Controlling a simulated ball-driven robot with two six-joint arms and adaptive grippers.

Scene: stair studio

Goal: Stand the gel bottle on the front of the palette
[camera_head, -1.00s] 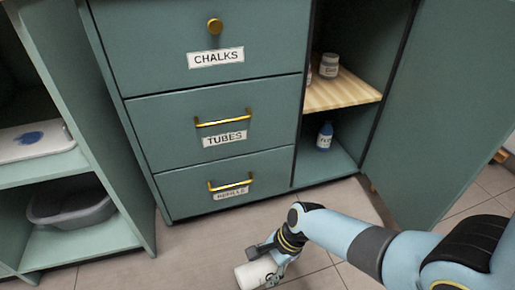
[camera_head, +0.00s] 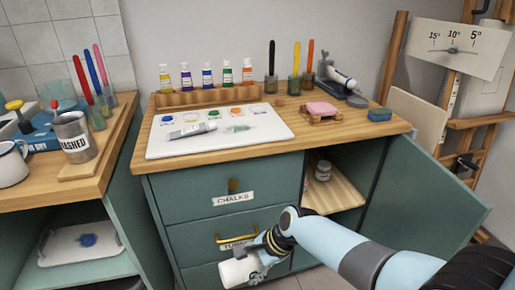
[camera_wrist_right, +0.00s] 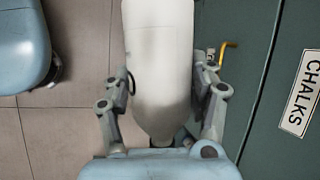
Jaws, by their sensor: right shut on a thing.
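The white gel bottle (camera_head: 236,272) is held by my right gripper (camera_head: 258,268), low in front of the cabinet's drawers. In the right wrist view the bottle (camera_wrist_right: 157,55) lies between the two fingers of the gripper (camera_wrist_right: 163,82), which is shut on it. The bottle is tilted in the head view, and its label side cannot be read. The white palette (camera_head: 180,151) lies on the wooden cabinet top, above and behind the gripper. A grey-white paint tube (camera_head: 192,131) and paint dabs are on it; its front strip is bare. My left gripper is not in view.
A wooden rack of paint bottles (camera_head: 206,97) stands behind the palette. Brush jars (camera_head: 271,83), a pink sponge on a small stand (camera_head: 321,108) and a blue sponge (camera_head: 380,114) are to its right. The cabinet door (camera_head: 440,195) stands open at right.

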